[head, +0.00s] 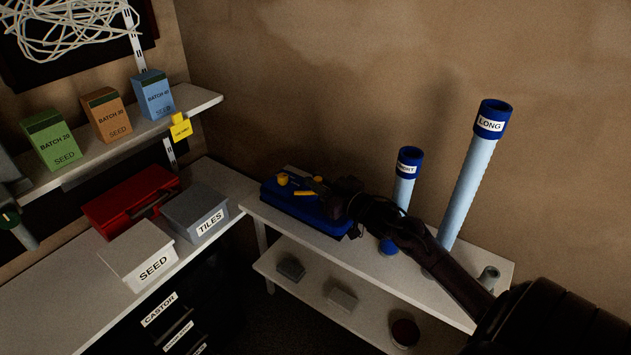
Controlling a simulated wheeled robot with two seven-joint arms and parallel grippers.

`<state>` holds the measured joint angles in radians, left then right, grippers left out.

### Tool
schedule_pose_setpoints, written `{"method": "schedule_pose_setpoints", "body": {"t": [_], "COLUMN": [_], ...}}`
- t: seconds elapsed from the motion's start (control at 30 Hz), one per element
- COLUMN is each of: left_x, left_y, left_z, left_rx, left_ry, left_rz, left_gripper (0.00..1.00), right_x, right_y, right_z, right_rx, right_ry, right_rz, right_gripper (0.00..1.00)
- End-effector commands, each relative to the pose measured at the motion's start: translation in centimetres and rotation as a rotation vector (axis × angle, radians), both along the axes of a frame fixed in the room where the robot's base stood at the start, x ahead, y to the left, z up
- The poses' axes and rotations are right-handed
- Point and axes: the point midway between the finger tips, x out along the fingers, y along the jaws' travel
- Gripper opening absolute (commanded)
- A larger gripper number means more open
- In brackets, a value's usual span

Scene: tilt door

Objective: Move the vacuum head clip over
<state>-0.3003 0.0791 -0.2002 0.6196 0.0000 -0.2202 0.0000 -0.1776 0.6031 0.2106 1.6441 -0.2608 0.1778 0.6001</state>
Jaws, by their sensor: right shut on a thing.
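A blue vacuum head (300,208) lies at the left end of the white bench. It has a grey top with a round yellow part (283,179) at its left and a yellow clip (305,193) near its middle. My right gripper (320,187) reaches in from the right and is over the right part of the vacuum head. Its jaws are shut on a small part there, seemingly the clip; the dark fingers hide the exact contact. My left gripper is not in view.
A short blue-capped tube (405,175) and a tall tube labelled LONG (470,180) stand on the white bench (265,212), close to my right arm. SEED (138,255) and TILES (195,212) boxes and a red case (130,198) sit on the left counter. Seed boxes and a yellow tag (181,128) are on the shelf.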

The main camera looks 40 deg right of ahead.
Motion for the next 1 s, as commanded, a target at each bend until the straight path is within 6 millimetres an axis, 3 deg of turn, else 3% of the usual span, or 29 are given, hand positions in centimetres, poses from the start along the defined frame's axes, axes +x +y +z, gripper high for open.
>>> {"method": "schedule_pose_setpoints", "body": {"t": [0.3,0.33,0.5,0.8,1.0], "left_x": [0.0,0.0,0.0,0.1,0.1], "left_y": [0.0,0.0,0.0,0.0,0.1], "left_z": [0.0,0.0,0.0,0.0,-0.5], "left_rx": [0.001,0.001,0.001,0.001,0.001], "left_ry": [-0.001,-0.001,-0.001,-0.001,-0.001], "left_rz": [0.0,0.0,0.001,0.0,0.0], "left_gripper": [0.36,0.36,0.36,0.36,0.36], "right_x": [0.0,0.0,0.0,0.0,0.0], "right_y": [0.0,0.0,0.0,0.0,0.0], "right_z": [0.1,0.1,0.1,0.3,3.0], "right_rx": [-0.001,-0.001,-0.001,0.0,-0.004], "right_ry": [-0.002,-0.002,-0.002,-0.003,-0.005], "right_rz": [0.001,0.001,0.001,0.001,0.002], "right_gripper": [0.0,0.2,0.39,0.39,0.39]}}
